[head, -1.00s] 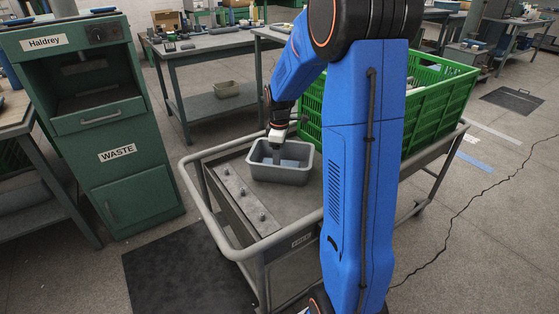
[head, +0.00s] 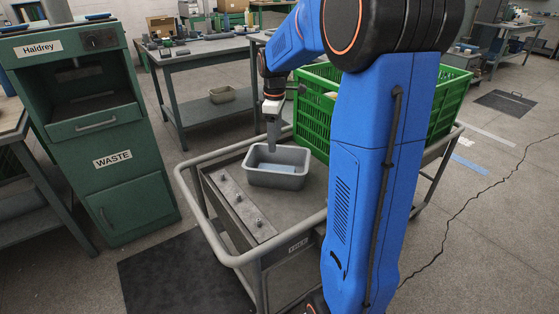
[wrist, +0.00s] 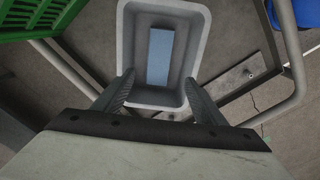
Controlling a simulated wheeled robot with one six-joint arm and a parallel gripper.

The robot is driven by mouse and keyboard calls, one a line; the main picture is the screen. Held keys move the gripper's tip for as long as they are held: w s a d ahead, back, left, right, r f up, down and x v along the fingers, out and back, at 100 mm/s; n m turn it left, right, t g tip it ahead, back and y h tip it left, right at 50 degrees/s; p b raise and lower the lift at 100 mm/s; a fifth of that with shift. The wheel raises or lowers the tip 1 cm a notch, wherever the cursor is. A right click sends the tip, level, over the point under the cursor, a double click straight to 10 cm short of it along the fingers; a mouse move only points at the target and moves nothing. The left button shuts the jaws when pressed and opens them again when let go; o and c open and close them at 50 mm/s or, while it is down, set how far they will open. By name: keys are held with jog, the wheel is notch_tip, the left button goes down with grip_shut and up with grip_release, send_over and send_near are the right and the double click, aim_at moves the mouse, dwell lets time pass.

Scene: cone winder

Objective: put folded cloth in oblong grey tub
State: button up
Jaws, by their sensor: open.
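The oblong grey tub (head: 277,180) stands upright on the top of a grey trolley. The folded cloth, a flat light-blue rectangle (head: 278,168), lies inside it on the tub's floor. In the wrist view the cloth (wrist: 159,57) lies lengthwise near the middle of the tub (wrist: 201,50), clear of the fingers. My gripper (head: 272,146) points down just above the tub, apart from the cloth. In the wrist view its two fingers (wrist: 158,86) are spread wide with nothing between them.
A green slatted crate (head: 314,112) stands on the trolley (head: 222,245) behind the tub, partly hidden by my arm. A bolted metal strip (head: 238,205) lies left of the tub. A green waste cabinet (head: 122,180) and a workbench (head: 205,48) stand beyond.

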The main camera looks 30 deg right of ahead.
jog(key=s+a+r+m+t, duration=0.1)
jog(key=s+a+m, duration=0.3)
jog(key=s, duration=1.1)
jog(key=s+a+r+m+t, duration=0.1)
jog(key=s+a+m+t, duration=0.2)
jog(key=s+a, duration=0.8)
jog(key=s+m, duration=0.2)
jog(key=s, duration=0.2)
jog(key=shift+s+t, duration=0.2)
jog(key=shift+t, duration=0.2)
